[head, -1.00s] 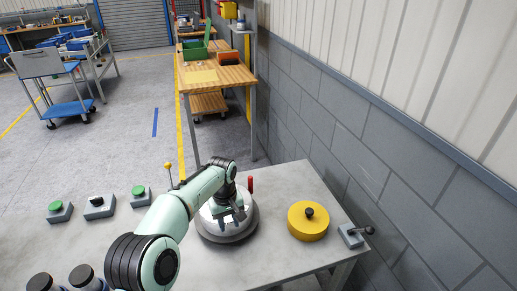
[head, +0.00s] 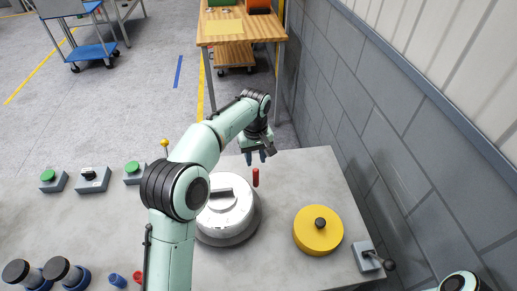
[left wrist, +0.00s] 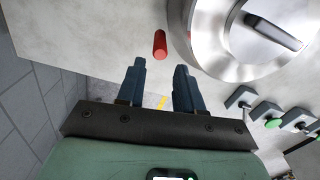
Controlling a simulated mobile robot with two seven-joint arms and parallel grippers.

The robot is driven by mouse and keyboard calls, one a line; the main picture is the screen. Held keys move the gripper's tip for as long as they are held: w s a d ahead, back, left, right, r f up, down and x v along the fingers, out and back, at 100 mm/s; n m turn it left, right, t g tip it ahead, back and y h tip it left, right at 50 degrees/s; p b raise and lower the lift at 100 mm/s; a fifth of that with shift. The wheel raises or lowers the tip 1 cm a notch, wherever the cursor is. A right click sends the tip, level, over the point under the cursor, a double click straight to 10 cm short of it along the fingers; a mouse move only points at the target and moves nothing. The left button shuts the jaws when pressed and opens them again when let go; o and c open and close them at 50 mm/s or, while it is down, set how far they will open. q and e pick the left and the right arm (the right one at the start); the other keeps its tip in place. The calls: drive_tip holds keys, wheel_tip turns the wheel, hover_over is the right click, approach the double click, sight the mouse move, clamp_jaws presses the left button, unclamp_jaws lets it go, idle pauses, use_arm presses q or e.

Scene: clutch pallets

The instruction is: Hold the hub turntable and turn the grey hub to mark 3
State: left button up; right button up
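The grey hub (head: 222,200), a round silver disc with a raised bar across its top, sits on the hub turntable (head: 232,240) on the table. My left forearm hides part of its left side. The hub also shows at the top right of the left wrist view (left wrist: 245,50). A red upright peg (head: 256,177) stands beside the turntable at its far right. My left gripper (head: 262,156) is open and empty, just beyond the peg near the table's far edge. In the left wrist view the peg (left wrist: 160,44) appears ahead of the gap between the fingers. No mark 3 is legible.
A yellow round part with a black knob (head: 318,231) and a grey lever box (head: 366,256) stand to the right. Green-button boxes (head: 54,180) and a black-switch box (head: 93,180) stand at left. A block wall (head: 400,150) bounds the right.

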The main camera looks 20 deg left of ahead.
sight(256, 179)
use_arm(q)
wheel_tip(256, 179, down, 11)
drive_tip(key=shift+r+b, duration=0.15)
drive_tip(key=shift+b, duration=0.45)
drive_tip(key=shift+f, duration=0.65)
use_arm(e)
drive_tip(key=shift+s+f, duration=0.65)
drive_tip(key=shift+f, duration=0.3)
use_arm(q)
clamp_jaws()
drive_tip(key=shift+r, duration=0.1)
